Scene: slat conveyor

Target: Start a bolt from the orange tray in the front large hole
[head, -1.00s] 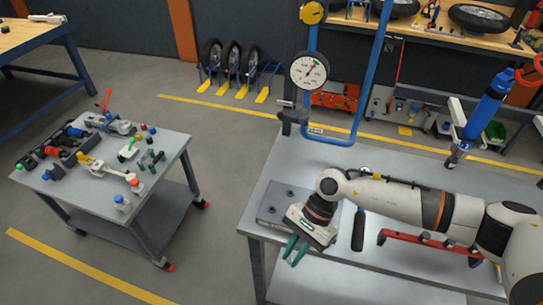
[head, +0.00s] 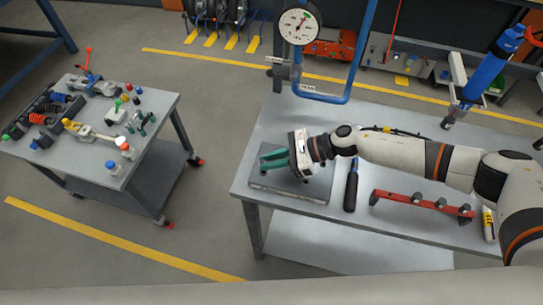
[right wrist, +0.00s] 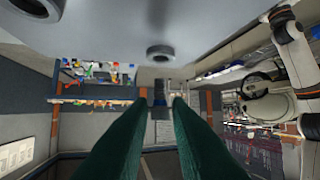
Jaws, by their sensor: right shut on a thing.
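My right gripper (head: 272,160) is over the grey plate (head: 290,193) on the bench, its green fingers pointing left and lying sideways. In the right wrist view the fingers are shut on a small dark bolt (right wrist: 160,92), held between the tips. Beyond the bolt, a round ringed hole (right wrist: 160,52) shows on the pale plate surface, apart from the bolt. A second ringed hole (right wrist: 38,8) shows at the upper left corner. Which is the front hole I cannot tell. The bolt is too small to see in the head view. I cannot make out an orange tray. My left gripper is not in view.
A black-handled tool (head: 351,190) and a red bracket (head: 422,205) lie on the bench (head: 400,235) right of the plate. A blue frame with a dial gauge (head: 299,27) stands behind. A cart (head: 155,115) with several parts stands at left, across open floor.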

